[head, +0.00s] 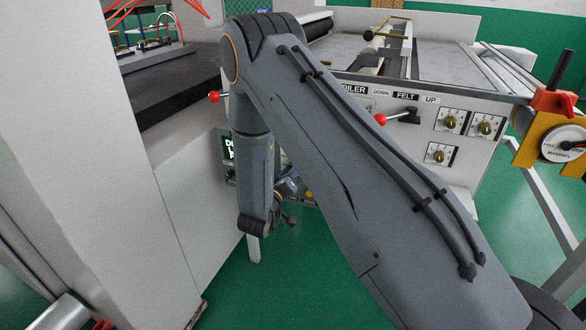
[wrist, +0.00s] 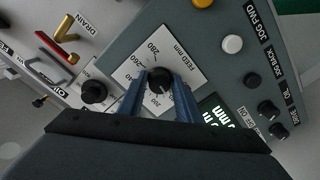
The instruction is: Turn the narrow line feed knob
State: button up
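The narrow line feed knob appears to be the black round knob (wrist: 159,80) on a white scale plate marked "FEED mm" (wrist: 187,59), with numbers around it, in the wrist view. My gripper (wrist: 159,84) has its two blue fingers on either side of this knob, with the tips level with it. Little or no gap shows between fingers and knob, so I cannot tell whether they press on it. In the head view my arm hides the knob and most of my gripper.
A second black knob (wrist: 93,91) lies left of the feed knob. A green-lit display (wrist: 217,111) sits to the right, with a white button (wrist: 232,44) and several small black knobs beyond. Red and brass handles (wrist: 63,29) stand at upper left near "DRAIN".

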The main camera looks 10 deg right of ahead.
jog(key=o, duration=0.4)
jog(key=shift+a, duration=0.1)
jog(key=v, duration=0.7)
jog(key=shift+s+a+b, duration=0.25)
jog(key=shift+s+b, duration=0.05)
jog(key=shift+b, duration=0.15)
jog(key=shift+w, duration=0.1)
